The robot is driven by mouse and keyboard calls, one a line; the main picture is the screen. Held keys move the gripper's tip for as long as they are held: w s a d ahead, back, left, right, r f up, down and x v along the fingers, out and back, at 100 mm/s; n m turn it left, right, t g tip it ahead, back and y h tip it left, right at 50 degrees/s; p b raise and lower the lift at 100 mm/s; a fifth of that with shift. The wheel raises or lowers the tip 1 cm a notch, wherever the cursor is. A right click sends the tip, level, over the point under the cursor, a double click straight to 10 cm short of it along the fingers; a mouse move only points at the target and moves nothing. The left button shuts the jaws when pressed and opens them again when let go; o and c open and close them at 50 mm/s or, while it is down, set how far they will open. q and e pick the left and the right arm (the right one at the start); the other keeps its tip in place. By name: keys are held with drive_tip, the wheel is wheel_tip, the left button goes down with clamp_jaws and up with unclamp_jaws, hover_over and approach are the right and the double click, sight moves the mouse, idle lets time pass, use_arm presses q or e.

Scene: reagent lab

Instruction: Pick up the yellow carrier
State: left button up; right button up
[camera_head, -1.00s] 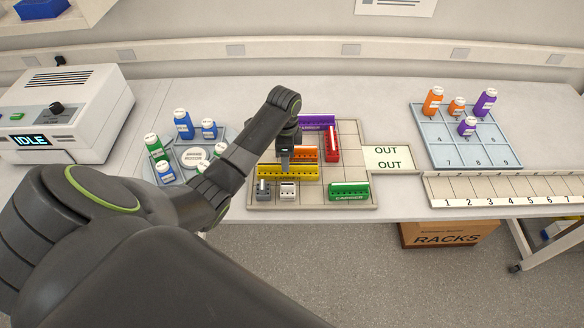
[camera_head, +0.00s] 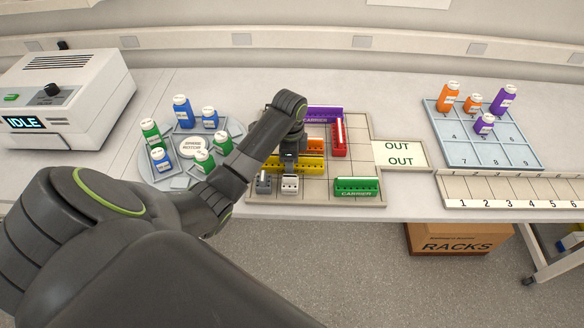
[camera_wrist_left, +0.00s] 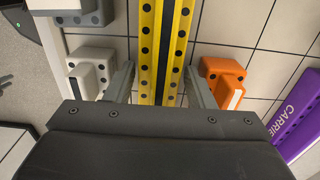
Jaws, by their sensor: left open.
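The yellow carrier (camera_head: 312,165) lies lengthwise left to right on the gridded tray (camera_head: 362,160), partly hidden behind my left gripper. My left gripper (camera_head: 290,158) points down at it, open and empty. In the left wrist view, the yellow carrier (camera_wrist_left: 164,45) runs between the two spread fingers of the gripper (camera_wrist_left: 160,85), with a gap on each side. I cannot tell how far the fingertips reach down beside it. My right gripper is in neither view.
Close by are an orange carrier (camera_head: 315,145), a white block (camera_head: 290,184), a grey block (camera_head: 263,184), a red carrier (camera_head: 339,138), a purple carrier (camera_head: 323,114) and a green carrier (camera_head: 356,187). A round bottle holder (camera_head: 171,171) stands left. The OUT plate (camera_head: 400,154) lies right.

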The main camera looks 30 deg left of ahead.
use_arm(q)
drive_tip(key=c, duration=0.9)
drive_tip(key=shift+o, duration=0.2)
drive_tip(key=shift+r, duration=0.1)
